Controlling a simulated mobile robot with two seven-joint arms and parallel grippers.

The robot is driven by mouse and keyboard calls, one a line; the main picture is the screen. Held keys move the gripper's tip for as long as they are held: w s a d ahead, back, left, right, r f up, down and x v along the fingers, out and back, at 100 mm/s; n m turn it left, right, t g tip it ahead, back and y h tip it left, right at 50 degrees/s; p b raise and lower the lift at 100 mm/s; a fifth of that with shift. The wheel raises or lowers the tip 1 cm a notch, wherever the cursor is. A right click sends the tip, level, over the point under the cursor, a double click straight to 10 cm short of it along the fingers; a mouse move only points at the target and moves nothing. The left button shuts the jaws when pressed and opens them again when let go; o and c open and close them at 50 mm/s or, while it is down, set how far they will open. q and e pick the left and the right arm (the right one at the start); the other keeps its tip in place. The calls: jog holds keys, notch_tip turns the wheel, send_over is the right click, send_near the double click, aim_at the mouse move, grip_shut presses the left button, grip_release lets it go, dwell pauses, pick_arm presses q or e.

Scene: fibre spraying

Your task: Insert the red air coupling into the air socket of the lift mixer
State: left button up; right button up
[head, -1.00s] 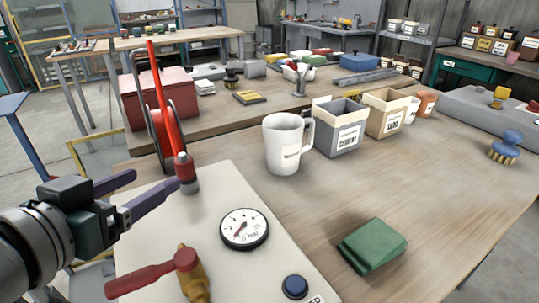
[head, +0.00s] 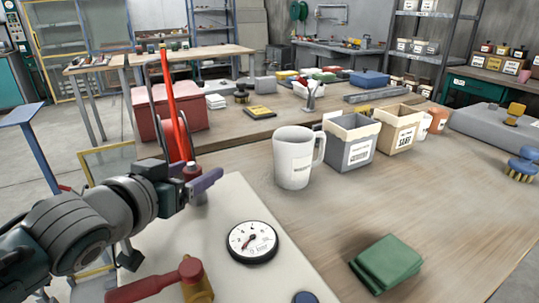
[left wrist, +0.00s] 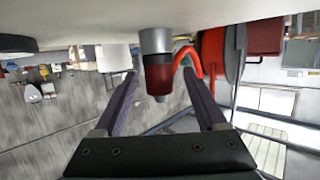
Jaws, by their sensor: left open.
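The red air coupling (head: 192,168) stands upright on the pale top panel (head: 232,205) of the mixer, mostly hidden behind my left gripper in the head view. In the left wrist view the red coupling (left wrist: 158,78) meets a grey metal cylinder (left wrist: 155,41) against the panel. I cannot tell whether this cylinder is the air socket or part of the coupling. The red hose (head: 173,110) leads from the coupling to the reel behind. My left gripper (left wrist: 162,68) is open, its purple fingers on either side of the coupling with visible gaps. My right gripper is not in view.
A pressure gauge (head: 252,242) and a red lever (head: 160,284) sit on the panel near the gripper. A white mug (head: 293,158), a grey bin (head: 350,145) and green cloths (head: 386,264) stand or lie on the wooden table. The table's middle is clear.

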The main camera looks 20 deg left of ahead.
pick_arm(q)
grip_shut()
dwell(0.6)
